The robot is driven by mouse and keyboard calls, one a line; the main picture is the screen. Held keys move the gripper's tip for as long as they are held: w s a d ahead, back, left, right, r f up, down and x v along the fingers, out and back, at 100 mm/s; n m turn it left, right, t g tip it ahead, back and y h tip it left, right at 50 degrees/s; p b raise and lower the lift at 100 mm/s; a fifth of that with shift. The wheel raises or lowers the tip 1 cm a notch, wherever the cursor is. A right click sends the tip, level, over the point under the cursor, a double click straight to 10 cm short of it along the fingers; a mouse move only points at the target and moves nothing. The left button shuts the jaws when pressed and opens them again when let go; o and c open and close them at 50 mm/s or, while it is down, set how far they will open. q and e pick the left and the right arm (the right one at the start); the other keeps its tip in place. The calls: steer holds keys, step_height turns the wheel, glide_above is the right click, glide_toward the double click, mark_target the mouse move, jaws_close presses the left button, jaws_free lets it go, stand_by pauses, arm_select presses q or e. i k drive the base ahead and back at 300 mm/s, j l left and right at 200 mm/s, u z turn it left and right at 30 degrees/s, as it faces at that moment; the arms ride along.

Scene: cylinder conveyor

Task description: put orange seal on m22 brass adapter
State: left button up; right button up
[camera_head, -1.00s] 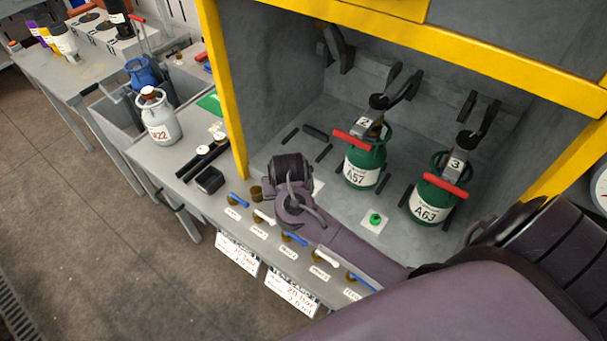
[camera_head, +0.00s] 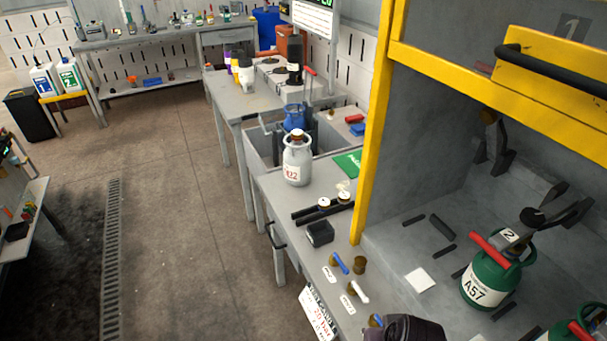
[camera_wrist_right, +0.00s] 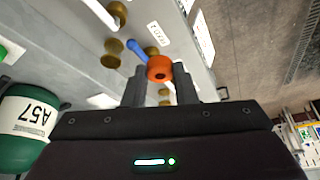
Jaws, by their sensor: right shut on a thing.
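The orange seal (camera_wrist_right: 160,68) is a small ring with a dark hole, held between the fingertips of my right gripper (camera_wrist_right: 159,72) in the right wrist view. A standing brass piece that looks like the m22 brass adapter (camera_head: 359,265) is on the bench beside a blue-handled valve. It also shows in the right wrist view (camera_wrist_right: 113,48), left of the seal and apart from it. In the head view only my dark right wrist shows at the bottom edge; its fingers are out of frame. My left gripper is not in view.
Valves with blue (camera_head: 340,263) and white (camera_head: 358,291) handles line the bench edge. A black block (camera_head: 320,233) lies nearby. A bare white pad (camera_head: 420,280) and green cylinder A57 (camera_head: 483,278) are inside the yellow-framed booth. A grey cylinder (camera_head: 297,160) stands farther back.

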mark_target(297, 132)
steer(key=i+j+z, duration=0.3)
steer(key=i+j, duration=0.7)
steer(key=i, duration=0.1)
